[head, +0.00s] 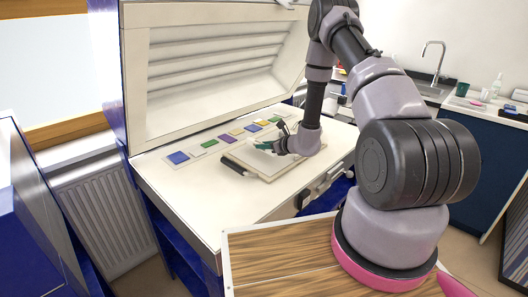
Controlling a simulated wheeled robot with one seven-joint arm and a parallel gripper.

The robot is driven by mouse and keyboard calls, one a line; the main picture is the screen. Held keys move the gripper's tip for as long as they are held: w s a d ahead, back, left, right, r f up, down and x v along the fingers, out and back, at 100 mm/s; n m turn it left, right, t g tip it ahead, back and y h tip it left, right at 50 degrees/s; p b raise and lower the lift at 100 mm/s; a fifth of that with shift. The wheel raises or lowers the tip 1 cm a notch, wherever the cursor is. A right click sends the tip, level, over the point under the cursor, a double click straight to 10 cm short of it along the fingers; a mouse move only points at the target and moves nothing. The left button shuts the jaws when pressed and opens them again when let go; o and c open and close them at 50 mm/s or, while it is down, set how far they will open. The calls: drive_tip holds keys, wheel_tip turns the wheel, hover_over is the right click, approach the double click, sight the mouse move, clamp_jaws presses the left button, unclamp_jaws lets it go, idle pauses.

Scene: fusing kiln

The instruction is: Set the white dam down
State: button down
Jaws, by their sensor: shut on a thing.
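My gripper (268,147) is low over a pale square slab (268,176) in the open kiln (195,200). It reaches in from the right, its dark and teal fingers pointing left. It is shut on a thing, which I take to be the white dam. The held piece is too small and too pale against the slab to make out. I cannot tell whether it touches the slab. A dark bar with a pale end (237,168) lies along the slab's left side, apart from my gripper.
A pale strip with several coloured glass squares, one of them blue (178,158), lies behind the slab. The raised kiln lid (215,70) stands behind. A wooden board (270,255) is in front. The kiln's left front surface is clear.

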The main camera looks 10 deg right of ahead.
drive_tip(key=shift+f, duration=1.3)
drive_tip(key=shift+f, duration=0.15)
drive_tip(key=c, duration=0.7)
unclamp_jaws()
